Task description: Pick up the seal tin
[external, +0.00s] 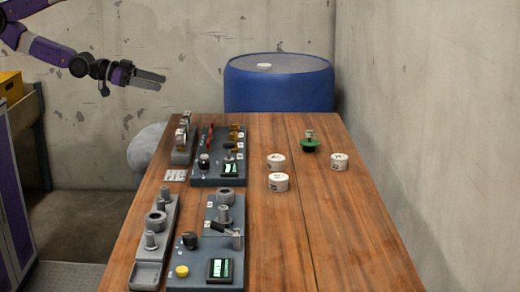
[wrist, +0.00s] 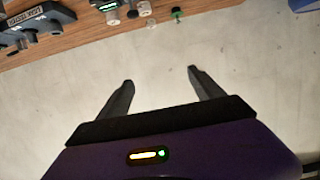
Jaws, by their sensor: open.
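Several small white round tins with dark marks on top are in the external view; I cannot read which one is the seal tin. Two white tins stand near the table's middle, a far white tin (external: 276,161) and a near white tin (external: 278,182). A right white tin (external: 339,162) stands nearer the wall, and another white tin (external: 264,66) is on the blue barrel. White tins also show at the top of the wrist view (wrist: 145,8). My gripper (external: 162,79) is open and empty at upper left, apart from all tins; its spread fingers show in the wrist view (wrist: 160,78).
The wooden table (external: 310,250) carries dark panels with knobs and displays (external: 210,260) and grey trays of fittings (external: 155,235) on its left. A green-based fitting (external: 310,143) stands between tins. The blue barrel (external: 280,95) is behind. The table's right side is clear beside the wall.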

